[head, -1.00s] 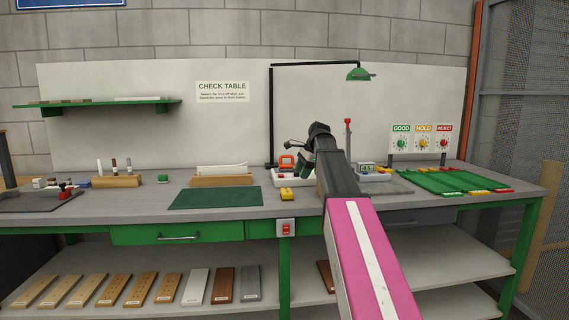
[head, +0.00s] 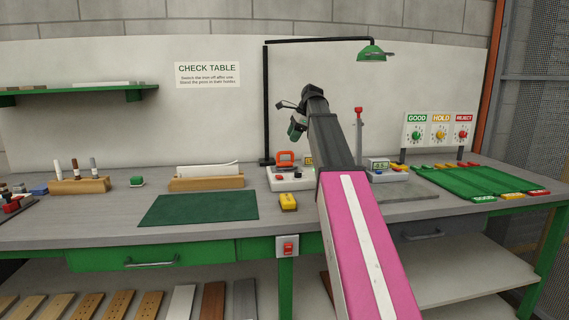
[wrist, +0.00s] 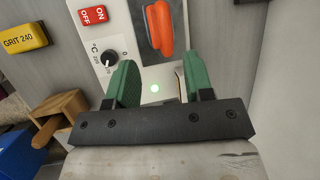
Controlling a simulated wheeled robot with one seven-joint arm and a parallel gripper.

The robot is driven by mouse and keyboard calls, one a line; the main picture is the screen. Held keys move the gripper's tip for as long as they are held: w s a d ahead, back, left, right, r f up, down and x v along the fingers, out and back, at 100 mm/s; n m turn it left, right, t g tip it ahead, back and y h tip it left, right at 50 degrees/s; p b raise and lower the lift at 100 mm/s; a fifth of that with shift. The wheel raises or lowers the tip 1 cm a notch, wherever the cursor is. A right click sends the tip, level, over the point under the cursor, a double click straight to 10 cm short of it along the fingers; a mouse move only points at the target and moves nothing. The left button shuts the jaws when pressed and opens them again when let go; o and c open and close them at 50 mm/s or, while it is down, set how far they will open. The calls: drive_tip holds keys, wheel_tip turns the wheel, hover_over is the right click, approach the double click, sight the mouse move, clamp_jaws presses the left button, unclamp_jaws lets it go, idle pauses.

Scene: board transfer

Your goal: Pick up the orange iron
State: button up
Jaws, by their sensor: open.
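The orange iron (head: 285,158) sits on a white station (head: 284,183) at the back middle of the table, left of my arm. In the wrist view the iron (wrist: 159,29) lies over a dark panel of the station (wrist: 120,25), beyond my fingertips. The station carries a red on/off switch (wrist: 93,15) and a black dial (wrist: 109,57). My gripper (wrist: 161,80) is open, its green fingers apart with nothing between them. In the head view my gripper (head: 296,130) is above the station, partly hidden by my arm.
A yellow grit block (head: 288,202) lies in front of the station, right of a green mat (head: 199,208). A black lamp post (head: 267,105) rises behind. A red-topped post (head: 359,130) and a meter station (head: 390,176) stand right of my arm. A green tray (head: 462,184) is farther right.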

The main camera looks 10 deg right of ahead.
sight(285, 153)
drive_tip(key=x, duration=0.3)
drive_tip(key=shift+a+f, duration=0.1)
drive_tip(key=shift+f, duration=0.25)
drive_tip(key=shift+w+d+x, duration=0.1)
drive_tip(key=shift+w+x, duration=0.1)
drive_tip(key=shift+x, duration=1.15)
drive_tip(key=shift+w+d+x, duration=0.15)
drive_tip(key=shift+x, duration=1.2)
clamp_jaws()
